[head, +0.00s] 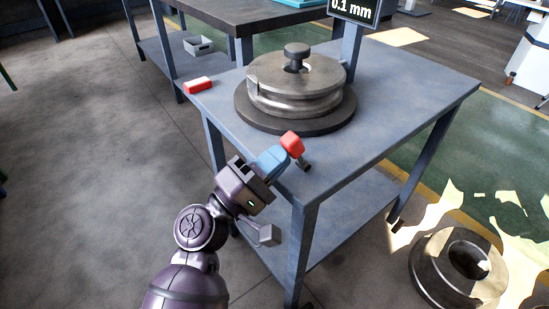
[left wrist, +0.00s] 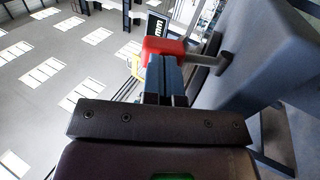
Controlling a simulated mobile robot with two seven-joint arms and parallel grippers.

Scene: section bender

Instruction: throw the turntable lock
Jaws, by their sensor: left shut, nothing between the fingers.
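The turntable (head: 295,85) is a round grey metal disc stack on a dark round base, on the blue-grey table. A red grip (head: 292,142) on a short grey shaft sits at the table's near edge, and looks like the lock lever. It also shows in the left wrist view (left wrist: 165,47), where its shaft runs right to a dark mount on the table side. My left gripper (head: 274,158) has blue fingers, shut with nothing between them. Its tips are right at the red grip; whether they touch it I cannot tell. My right gripper is not in view.
Another red block (head: 198,86) lies at the table's left corner. A display sign (head: 355,10) reading 0.1 mm stands behind the turntable. A dark ring (head: 430,270) lies on the floor at right. The tabletop (head: 410,95) right of the turntable is clear.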

